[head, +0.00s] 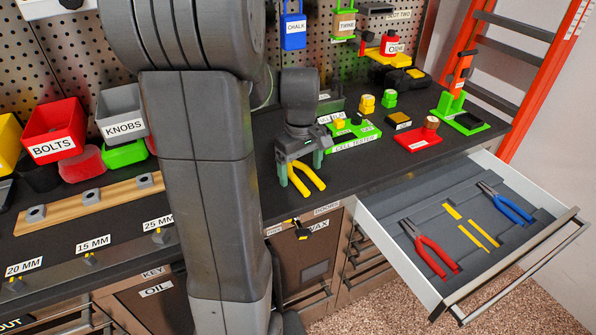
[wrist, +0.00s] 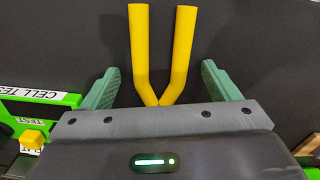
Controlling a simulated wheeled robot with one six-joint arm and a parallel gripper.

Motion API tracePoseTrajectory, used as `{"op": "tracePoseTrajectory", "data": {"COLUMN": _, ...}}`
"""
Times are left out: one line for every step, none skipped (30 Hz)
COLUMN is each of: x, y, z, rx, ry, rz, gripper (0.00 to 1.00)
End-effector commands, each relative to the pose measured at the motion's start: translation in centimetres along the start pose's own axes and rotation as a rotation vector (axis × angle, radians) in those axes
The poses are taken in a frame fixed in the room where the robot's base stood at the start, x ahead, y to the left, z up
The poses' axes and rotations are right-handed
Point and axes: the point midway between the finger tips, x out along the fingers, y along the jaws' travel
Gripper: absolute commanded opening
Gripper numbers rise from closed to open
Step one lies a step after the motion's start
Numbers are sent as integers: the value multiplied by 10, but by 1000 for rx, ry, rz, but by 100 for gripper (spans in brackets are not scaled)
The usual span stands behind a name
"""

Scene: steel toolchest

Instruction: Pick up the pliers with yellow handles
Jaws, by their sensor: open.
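The pliers with yellow handles (head: 308,178) lie on the dark worktop near its front edge. In the wrist view their two yellow handles (wrist: 160,50) point away from my gripper, and their head is hidden under the gripper body. My gripper (head: 301,172) is above the pliers, pointing down. In the wrist view my gripper (wrist: 163,85) is open, with one green finger on each side of the handles and clear gaps between. I cannot tell how high the fingertips are above the worktop.
A green cell tester (head: 355,140) stands right of my gripper. An open drawer (head: 395,240) at the right holds red pliers (head: 430,248), blue pliers (head: 508,204) and yellow strips. Bins, including a red bolts bin (head: 53,130), stand at the left. The worktop (head: 400,165) is clear towards its front edge.

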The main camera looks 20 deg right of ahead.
Motion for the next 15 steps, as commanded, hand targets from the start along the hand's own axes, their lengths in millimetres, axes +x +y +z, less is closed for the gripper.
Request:
{"op": "tracePoseTrajectory", "data": {"x": 0, "y": 0, "z": 0, "rx": 0, "ry": 0, "rz": 0, "gripper": 82}}
{"op": "tracePoseTrajectory", "data": {"x": 0, "y": 0, "z": 0, "rx": 0, "ry": 0, "rz": 0, "gripper": 82}}
{"op": "tracePoseTrajectory", "data": {"x": 0, "y": 0, "z": 0, "rx": 0, "ry": 0, "rz": 0, "gripper": 76}}
{"op": "tracePoseTrajectory", "data": {"x": 0, "y": 0, "z": 0, "rx": 0, "ry": 0, "rz": 0, "gripper": 71}}
{"op": "tracePoseTrajectory", "data": {"x": 0, "y": 0, "z": 0, "rx": 0, "ry": 0, "rz": 0, "gripper": 65}}
{"op": "tracePoseTrajectory", "data": {"x": 0, "y": 0, "z": 0, "rx": 0, "ry": 0, "rz": 0, "gripper": 57}}
{"op": "tracePoseTrajectory", "data": {"x": 0, "y": 0, "z": 0, "rx": 0, "ry": 0, "rz": 0, "gripper": 51}}
{"op": "tracePoseTrajectory", "data": {"x": 0, "y": 0, "z": 0, "rx": 0, "ry": 0, "rz": 0, "gripper": 45}}
{"op": "tracePoseTrajectory", "data": {"x": 0, "y": 0, "z": 0, "rx": 0, "ry": 0, "rz": 0, "gripper": 37}}
{"op": "tracePoseTrajectory", "data": {"x": 0, "y": 0, "z": 0, "rx": 0, "ry": 0, "rz": 0, "gripper": 31}}
{"op": "tracePoseTrajectory", "data": {"x": -1, "y": 0, "z": 0, "rx": -1, "ry": 0, "rz": 1, "gripper": 30}}
{"op": "tracePoseTrajectory", "data": {"x": -1, "y": 0, "z": 0, "rx": -1, "ry": 0, "rz": 1, "gripper": 30}}
{"op": "tracePoseTrajectory", "data": {"x": -1, "y": 0, "z": 0, "rx": -1, "ry": 1, "rz": 1, "gripper": 29}}
{"op": "tracePoseTrajectory", "data": {"x": -1, "y": 0, "z": 0, "rx": -1, "ry": 0, "rz": 1, "gripper": 29}}
{"op": "tracePoseTrajectory", "data": {"x": -1, "y": 0, "z": 0, "rx": -1, "ry": 0, "rz": 1, "gripper": 29}}
